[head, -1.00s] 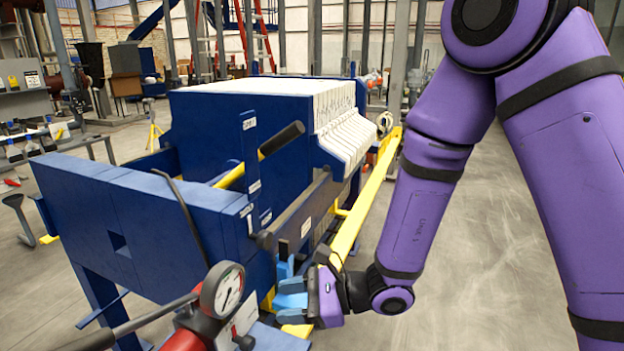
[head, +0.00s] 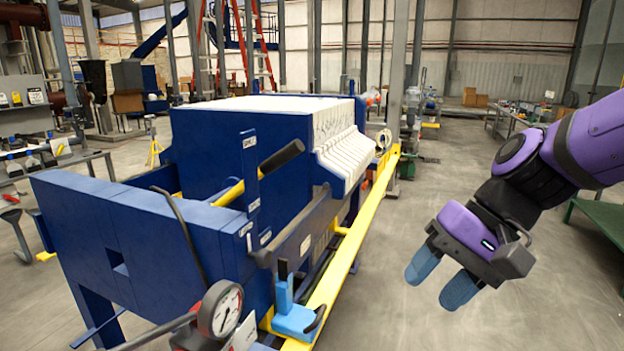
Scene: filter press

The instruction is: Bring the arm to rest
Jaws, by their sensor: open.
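My gripper (head: 441,278) hangs at the right of the head view, with its two blue fingers spread apart and nothing between them. It is over open floor, clear to the right of the filter press (head: 262,143) and its yellow side rail (head: 352,241). My purple arm reaches in from the right edge. A light blue fitting with an upright handle (head: 293,318) sits by the lower front end of the yellow rail, apart from my gripper.
A pressure gauge (head: 220,308) stands at the bottom front. A green table (head: 600,232) is at the right edge behind my arm. The floor (head: 420,180) between press and arm is clear.

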